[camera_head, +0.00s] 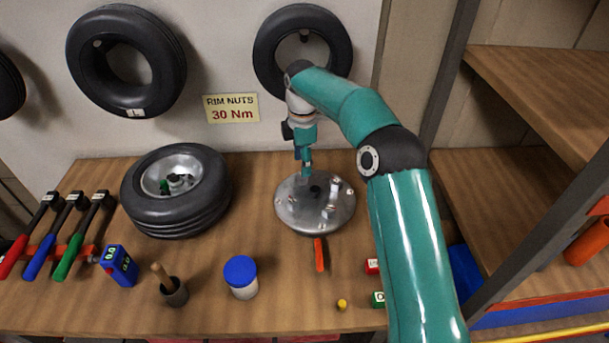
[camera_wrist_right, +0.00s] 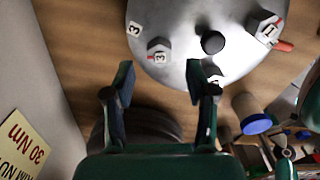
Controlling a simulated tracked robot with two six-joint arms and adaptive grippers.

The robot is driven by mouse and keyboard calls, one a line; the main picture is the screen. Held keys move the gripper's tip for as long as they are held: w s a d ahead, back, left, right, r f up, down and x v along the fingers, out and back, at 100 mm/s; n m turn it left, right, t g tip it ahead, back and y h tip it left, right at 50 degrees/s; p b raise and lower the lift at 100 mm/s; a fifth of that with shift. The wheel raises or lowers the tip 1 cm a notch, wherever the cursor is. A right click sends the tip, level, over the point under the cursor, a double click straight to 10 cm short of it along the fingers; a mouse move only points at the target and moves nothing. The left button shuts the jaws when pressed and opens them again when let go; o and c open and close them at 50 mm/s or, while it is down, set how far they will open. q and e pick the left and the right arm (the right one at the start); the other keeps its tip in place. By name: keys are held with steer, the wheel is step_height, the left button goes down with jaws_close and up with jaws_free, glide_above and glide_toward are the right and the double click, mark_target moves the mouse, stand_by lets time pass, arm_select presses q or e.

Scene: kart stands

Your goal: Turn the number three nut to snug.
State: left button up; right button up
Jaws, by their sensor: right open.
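A round metal rim plate (camera_head: 315,208) lies on the wooden bench, with a black hub (camera_wrist_right: 213,42) at its middle. In the right wrist view a hex nut marked 3 (camera_wrist_right: 160,50) stands on the plate near its edge, beside a printed 3. A nut marked 1 (camera_wrist_right: 265,28) stands on the other side of the hub. Another label is partly hidden by a fingertip. My right gripper (camera_head: 306,165) is over the back left of the plate. Its fingers (camera_wrist_right: 160,82) are apart and empty, with the number three nut beyond their tips. My left gripper is out of view.
A tyre on a rim (camera_head: 176,218) lies left of the plate. An orange-handled tool (camera_head: 319,254) lies before the plate. Shelves (camera_head: 545,85) rise at right.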

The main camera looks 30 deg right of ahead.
steer(key=shift+f, duration=2.3)
steer(key=c, duration=1.1)
steer(key=shift+d, duration=0.2)
jaws_close()
steer(key=shift+a, duration=0.15)
